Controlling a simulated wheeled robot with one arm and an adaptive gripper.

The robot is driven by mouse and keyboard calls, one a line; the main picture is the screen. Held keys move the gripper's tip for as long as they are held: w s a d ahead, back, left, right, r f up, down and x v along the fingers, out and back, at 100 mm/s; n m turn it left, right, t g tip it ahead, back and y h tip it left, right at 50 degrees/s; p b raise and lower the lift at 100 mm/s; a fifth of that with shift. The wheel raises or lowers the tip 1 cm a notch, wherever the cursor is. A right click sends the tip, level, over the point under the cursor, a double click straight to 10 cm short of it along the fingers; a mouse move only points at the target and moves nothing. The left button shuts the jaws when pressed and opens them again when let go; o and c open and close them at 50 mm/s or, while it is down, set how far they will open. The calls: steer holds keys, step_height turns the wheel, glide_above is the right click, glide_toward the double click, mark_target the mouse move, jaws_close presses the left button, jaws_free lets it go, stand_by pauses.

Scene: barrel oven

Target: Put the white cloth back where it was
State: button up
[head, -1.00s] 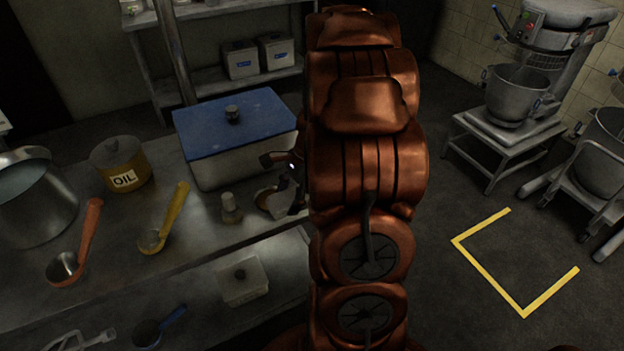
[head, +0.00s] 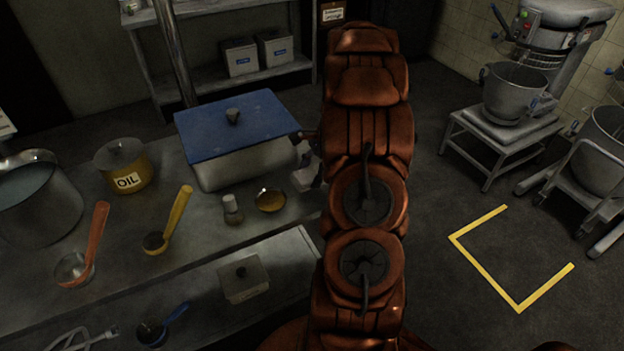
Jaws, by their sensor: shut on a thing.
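My gripper (head: 307,158) is at the right end of the metal table, beside the blue-lidded box, mostly hidden behind my copper-coloured arm. A pale piece, which looks like the white cloth (head: 306,181), hangs at its fingers. The jaws look shut on it. Only its left part shows; the rest is behind the arm. I cannot tell whether it touches the table.
The blue-lidded box (head: 240,125) stands just left of my gripper. A small golden bowl (head: 270,201) and a shaker (head: 232,209) stand in front of it. An oil pot (head: 123,166) and ladles are farther left. Open floor (head: 450,205) lies to the right.

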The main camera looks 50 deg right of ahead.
steer(key=shift+d, duration=0.25)
steer(key=shift+f+p, duration=0.25)
steer(key=shift+p, duration=0.05)
steer(key=shift+f+p, duration=0.45)
steer(key=shift+f, duration=1.1)
steer(key=shift+f, duration=0.2)
steer(key=o, duration=1.2)
steer(key=shift+r, duration=0.1)
steer(key=b+v, duration=0.3)
steer(key=v, duration=0.8)
steer(key=shift+r, duration=0.6)
